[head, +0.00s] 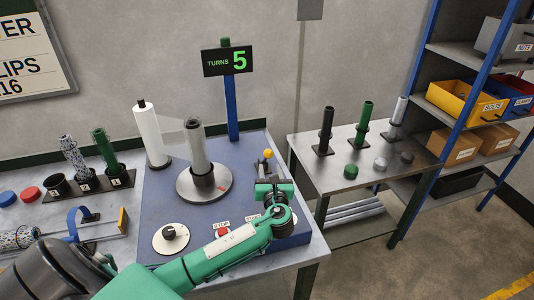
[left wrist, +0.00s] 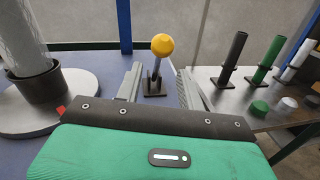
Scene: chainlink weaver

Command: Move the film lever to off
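My left gripper (head: 268,174) is in front of the lever on the near side. Its fingers (left wrist: 160,76) are spread with nothing between them that I can see held; the knob stands beyond the tips. Any lever markings are hidden or too small to read. My right gripper is out of view.
A turntable (head: 190,192) with a grey post is left of the lever. A red stop button (head: 223,232) and black dial (head: 169,232) sit near the front edge. A sign (head: 226,60) reads "TURNS 5". A side table (head: 335,178) with upright tubes stands to the right.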

